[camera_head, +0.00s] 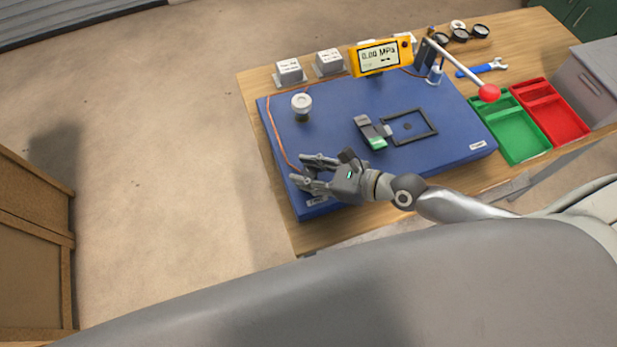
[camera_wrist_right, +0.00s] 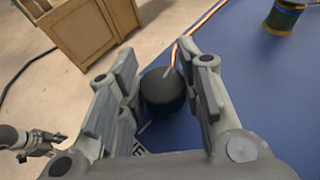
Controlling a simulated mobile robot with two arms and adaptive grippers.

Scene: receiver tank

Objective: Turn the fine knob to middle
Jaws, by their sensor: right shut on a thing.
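My right gripper (camera_head: 304,172) is over the front left corner of the blue panel (camera_head: 440,150). In the right wrist view its two fingers (camera_wrist_right: 160,95) are shut on a dark round knob (camera_wrist_right: 163,88), with one finger on each side. This appears to be the fine knob; a label beside it is mostly hidden, and its pointer setting cannot be read. In the head view the hand covers this knob. A small jointed part that looks like my left gripper (camera_wrist_right: 45,145) shows at the left edge of the wrist view; its fingers are too small to judge.
A pale round knob (camera_head: 301,104) stands farther back on the panel. A yellow gauge (camera_head: 380,57) reads 0.00 MPa. A red-tipped lever (camera_head: 488,92) leans over the panel's right rear. Green (camera_head: 522,148) and red trays (camera_head: 562,125) lie at the right. A grey-green clip (camera_head: 371,133) is mid-panel.

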